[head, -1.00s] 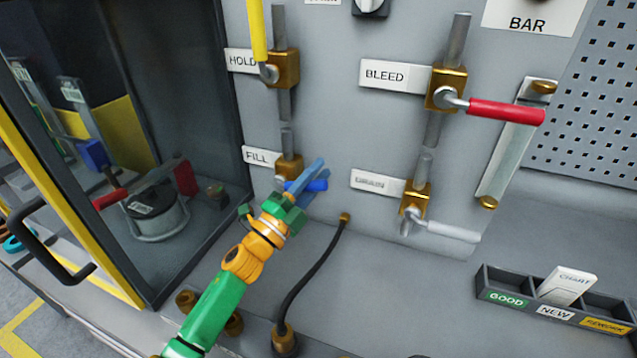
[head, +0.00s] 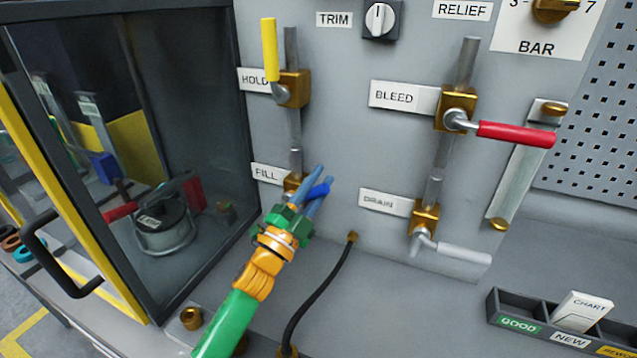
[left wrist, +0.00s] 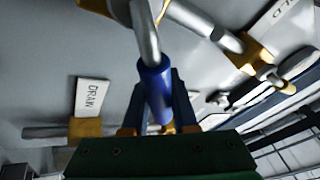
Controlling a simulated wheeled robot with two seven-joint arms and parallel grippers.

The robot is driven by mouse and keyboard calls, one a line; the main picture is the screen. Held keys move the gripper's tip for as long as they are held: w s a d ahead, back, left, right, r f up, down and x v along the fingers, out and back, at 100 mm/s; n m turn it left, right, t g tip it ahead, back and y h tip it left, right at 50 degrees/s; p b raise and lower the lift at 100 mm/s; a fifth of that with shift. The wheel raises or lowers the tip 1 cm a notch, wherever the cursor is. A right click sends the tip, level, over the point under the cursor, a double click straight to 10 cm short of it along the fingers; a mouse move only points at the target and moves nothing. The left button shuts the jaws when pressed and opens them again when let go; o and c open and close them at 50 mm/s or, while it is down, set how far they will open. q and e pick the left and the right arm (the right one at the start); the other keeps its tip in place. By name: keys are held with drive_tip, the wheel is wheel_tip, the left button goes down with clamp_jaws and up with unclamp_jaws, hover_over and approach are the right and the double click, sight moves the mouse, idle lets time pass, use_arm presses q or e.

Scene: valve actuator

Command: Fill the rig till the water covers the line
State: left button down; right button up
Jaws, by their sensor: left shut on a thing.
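My left gripper (head: 316,183) is shut on the blue handle (head: 322,188) of the FILL valve, beside the FILL label (head: 267,173). The gripper partly hides the brass valve body. In the left wrist view the blue handle (left wrist: 155,90) lies between my two blue fingers (left wrist: 158,105), on a bent metal lever. The handle points right and slightly up in the head view. A slanted gauge-like strip (head: 514,165) between two brass fittings is on the panel's right; I cannot make out a water level or a line on it. My right gripper is not in view.
The yellow HOLD handle (head: 270,48) points up. The red BLEED handle (head: 515,134) and the pale DRAIN handle (head: 462,254) point right. A glass-sided cabinet (head: 230,90) stands left. A black hose (head: 315,290) and a sorting tray (head: 493,305) are in front.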

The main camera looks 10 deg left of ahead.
sight(308, 200)
use_arm(q)
drive_tip(key=shift+r, duration=0.15)
drive_tip(key=c, duration=0.8)
unclamp_jaws()
drive_tip(key=shift+c, duration=0.2)
drive_tip(key=shift+o, duration=0.8)
drive_tip(key=shift+w+d, duration=0.1)
drive_tip(key=shift+f, duration=0.2)
drive_tip(key=b+v, duration=0.2)
drive_tip(key=v, duration=0.4)
drive_tip(key=shift+f, duration=0.1)
drive_tip(key=shift+s+a, duration=0.25)
drive_tip(key=shift+s, duration=0.3)
